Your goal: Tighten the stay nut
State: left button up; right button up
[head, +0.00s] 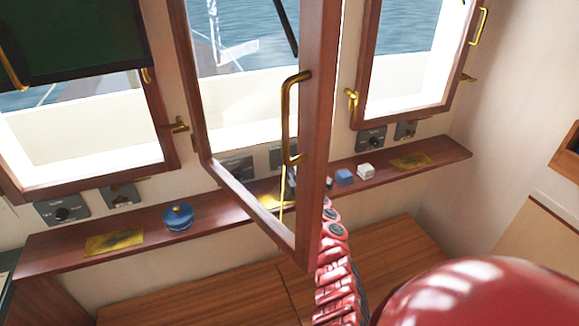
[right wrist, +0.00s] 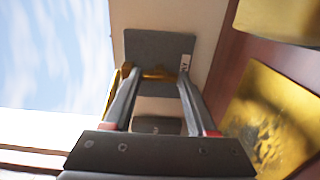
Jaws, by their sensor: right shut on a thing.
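The middle window (head: 311,130) stands swung open into the room. A thin brass stay (head: 283,200) shows by its lower edge, partly behind the frame. My right arm reaches in from the lower right and passes behind the open window frame, so its gripper is mostly hidden in the head view. In the right wrist view my right gripper (right wrist: 157,76) has its fingers on a small brass piece (right wrist: 153,73), which looks like the stay nut. The fingers hide much of it. My left gripper is not in view.
A wooden ledge (head: 228,211) runs under the windows. It carries a blue round pot (head: 178,217), a blue block (head: 344,177), a white block (head: 365,170) and brass plates (head: 115,242). A brass handle (head: 290,115) sticks out from the open window. Grey switch panels line the wall.

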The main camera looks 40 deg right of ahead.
jog(key=o, duration=1.4)
jog(key=shift+c, duration=0.2)
jog(key=shift+s, duration=0.15)
jog(key=shift+s+f, duration=0.1)
jog(key=shift+s, duration=0.15)
jog(key=b+v, duration=0.2)
jog(key=v, duration=1.4)
jog(key=shift+s+a, duration=0.25)
jog(key=shift+a, duration=0.05)
